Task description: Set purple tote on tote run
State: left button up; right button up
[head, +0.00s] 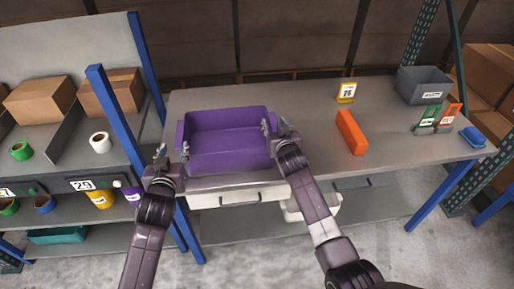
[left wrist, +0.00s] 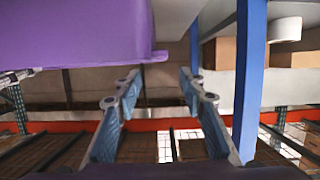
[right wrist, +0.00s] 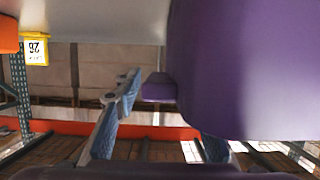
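The purple tote (head: 228,121) stands upright and empty on the grey bench top, toward its left end. My left gripper (head: 171,155) is at the tote's front left corner. In the left wrist view its fingers (left wrist: 160,88) are apart with nothing between them, and the tote (left wrist: 75,35) is at upper left. My right gripper (head: 275,129) is at the tote's right end. In the right wrist view its fingers (right wrist: 165,115) are apart, a purple lip shows between them, and the tote (right wrist: 250,70) hides part of one finger. I cannot identify a tote run.
On the bench (head: 300,110) lie an orange block (head: 350,132), a yellow number sign (head: 347,92), a grey bin (head: 423,86) and a blue item (head: 472,137). A blue post (head: 125,130) and shelving with boxes and tape rolls stand close on the left.

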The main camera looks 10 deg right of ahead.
jog(key=shift+s, duration=0.2)
jog(key=v, duration=1.1)
jog(key=shift+s, duration=0.3)
jog(key=shift+r, duration=0.1)
